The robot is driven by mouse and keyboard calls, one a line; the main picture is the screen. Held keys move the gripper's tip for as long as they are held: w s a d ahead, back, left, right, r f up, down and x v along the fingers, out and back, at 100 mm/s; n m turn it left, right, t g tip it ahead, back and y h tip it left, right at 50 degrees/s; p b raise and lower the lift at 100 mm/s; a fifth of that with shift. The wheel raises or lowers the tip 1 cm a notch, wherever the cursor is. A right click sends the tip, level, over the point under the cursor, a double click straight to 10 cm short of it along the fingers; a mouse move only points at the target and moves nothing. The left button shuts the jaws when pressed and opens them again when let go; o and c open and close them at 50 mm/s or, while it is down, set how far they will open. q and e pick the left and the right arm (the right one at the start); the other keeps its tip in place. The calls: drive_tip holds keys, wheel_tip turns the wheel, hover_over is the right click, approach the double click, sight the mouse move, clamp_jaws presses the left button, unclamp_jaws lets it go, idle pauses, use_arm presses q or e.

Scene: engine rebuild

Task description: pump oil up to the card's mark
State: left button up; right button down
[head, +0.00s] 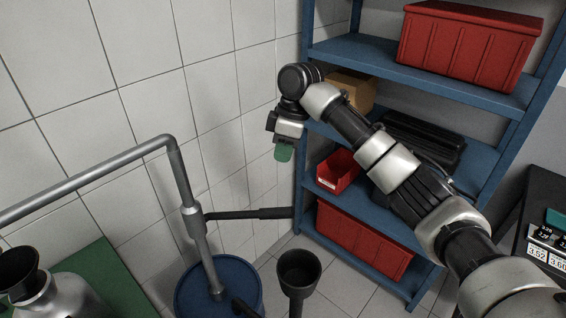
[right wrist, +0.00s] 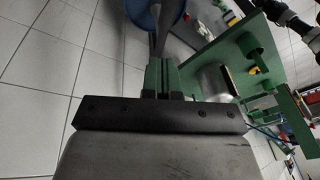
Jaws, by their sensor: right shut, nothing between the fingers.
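The pump is a grey metal pipe (head: 197,225) rising from a blue drum (head: 190,290), with a long spout pipe (head: 80,183) running left. Its black lever (head: 250,214) sticks out to the right, roughly level. My right gripper (head: 283,154) has green fingertips and hangs in the air above the lever's outer end, apart from it. It is shut and empty; its fingers also show in the right wrist view (right wrist: 160,78). A metal can with a black funnel (head: 18,272) stands at the lower left. The oil level is not visible. My left gripper is out of view.
A blue shelf rack (head: 390,65) with red bins (head: 465,42) stands at the right, behind my right arm. A black cup-shaped part (head: 299,268) stands right of the drum. Number cards (head: 540,250) lie at the right edge. A tiled wall is close behind the pump.

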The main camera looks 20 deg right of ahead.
drive_tip(key=p+x, duration=0.1)
drive_tip(key=x, duration=0.3)
drive_tip(key=s+p+x, duration=0.1)
drive_tip(key=x, duration=0.2)
drive_tip(key=d+p+x, duration=0.1)
drive_tip(key=p+x, duration=0.1)
drive_tip(key=x, duration=0.2)
drive_tip(key=shift+s+f, duration=0.35)
drive_tip(key=shift+f, duration=0.1)
